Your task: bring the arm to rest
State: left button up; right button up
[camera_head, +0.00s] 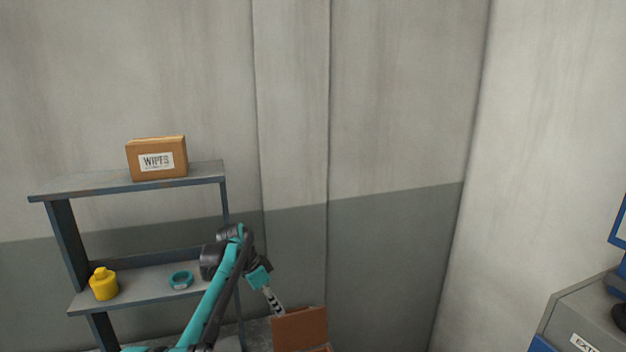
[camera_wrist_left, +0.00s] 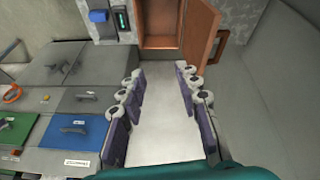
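My left arm, teal and black, comes up from the bottom of the head view and bends down to the right. My left gripper (camera_head: 276,303) is small there, beside a brown panel (camera_head: 300,328). In the left wrist view my left gripper (camera_wrist_left: 160,100) shows its two rows of purple finger pads wide apart. Only pale floor shows between them, and nothing is held. My right arm and gripper are not in view.
A blue-grey shelf (camera_head: 95,183) holds a WIPES carton (camera_head: 157,158), a yellow container (camera_head: 103,283) and a teal ring (camera_head: 181,280). The wrist view shows an open brown cabinet (camera_wrist_left: 203,32) ahead and grey units with a blue panel (camera_wrist_left: 72,138) at left.

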pick_arm(q)
jog(key=s+a+f+n+t+y+b, duration=0.1)
jog(key=s+a+n+t+y+b, duration=0.15)
jog(key=s+n+b, duration=1.05)
jog(key=s+a+f+t+b, duration=0.1)
jog(key=s+a+f+t, duration=0.1)
jog(key=s+f, duration=0.6)
jog(key=s+a+f+t+y+b, duration=0.1)
jog(key=s+a+f+b, duration=0.1)
jog(key=s+f, duration=0.6)
jog(key=s, duration=0.7)
jog(key=shift+s+f+m+t+b, duration=0.2)
jog(key=shift+m+t+b, duration=0.1)
jog(key=shift+m+t, duration=0.1)
